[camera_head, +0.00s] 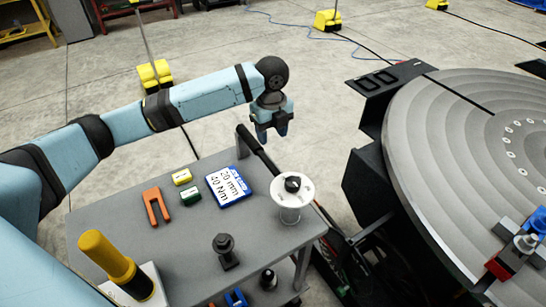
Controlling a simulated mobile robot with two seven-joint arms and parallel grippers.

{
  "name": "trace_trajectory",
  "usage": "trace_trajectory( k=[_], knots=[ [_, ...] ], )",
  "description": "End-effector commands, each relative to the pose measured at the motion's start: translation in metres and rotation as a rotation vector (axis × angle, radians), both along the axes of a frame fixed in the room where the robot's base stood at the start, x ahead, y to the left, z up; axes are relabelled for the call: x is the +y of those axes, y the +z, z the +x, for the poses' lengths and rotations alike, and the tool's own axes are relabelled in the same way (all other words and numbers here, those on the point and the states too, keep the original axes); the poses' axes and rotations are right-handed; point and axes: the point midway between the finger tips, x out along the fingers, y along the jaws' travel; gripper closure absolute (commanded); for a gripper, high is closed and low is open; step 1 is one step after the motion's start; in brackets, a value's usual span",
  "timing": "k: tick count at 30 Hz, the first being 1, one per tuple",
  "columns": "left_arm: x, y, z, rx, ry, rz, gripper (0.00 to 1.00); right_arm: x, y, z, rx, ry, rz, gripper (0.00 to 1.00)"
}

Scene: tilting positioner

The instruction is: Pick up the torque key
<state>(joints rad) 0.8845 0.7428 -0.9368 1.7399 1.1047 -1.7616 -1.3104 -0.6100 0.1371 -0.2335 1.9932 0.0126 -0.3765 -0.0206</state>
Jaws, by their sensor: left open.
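A tool with a thick yellow handle (103,254) and a black lower part, which looks like the torque key, stands tilted in a white block (146,291) at the near left of the grey cart top (180,250). Its lower end is hidden in the block. My left gripper (272,136) points down near the cart's far edge, well to the right of and beyond the yellow handle. It is open with nothing seen between its fingers. My right gripper is not in view.
The cart also holds an orange fork (156,205), yellow (182,177) and green (190,196) blocks, a blue-white card (228,186) reading "20 mm 40 Nm", a clear canister (291,202) and a dark bolt (226,251). A large round table (440,130) stands at right.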

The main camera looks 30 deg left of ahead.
Motion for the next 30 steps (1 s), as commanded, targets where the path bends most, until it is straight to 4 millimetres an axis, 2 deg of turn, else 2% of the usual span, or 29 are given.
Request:
trace_trajectory(
  k=[5, 13, 22, 30],
  knots=[
    [0.000, -0.018, -0.001, 0.005, 0.000, -0.001, 0.51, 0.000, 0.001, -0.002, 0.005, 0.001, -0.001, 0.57],
    [0.000, -0.070, -0.001, 0.004, 0.001, 0.001, 0.51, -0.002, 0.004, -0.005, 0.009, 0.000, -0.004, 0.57],
    [-0.002, -0.094, -0.002, 0.001, -0.001, 0.000, 0.51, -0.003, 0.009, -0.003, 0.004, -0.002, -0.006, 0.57],
    [-0.004, -0.132, -0.003, 0.002, 0.001, 0.000, 0.51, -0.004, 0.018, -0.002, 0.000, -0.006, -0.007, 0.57]
  ],
)
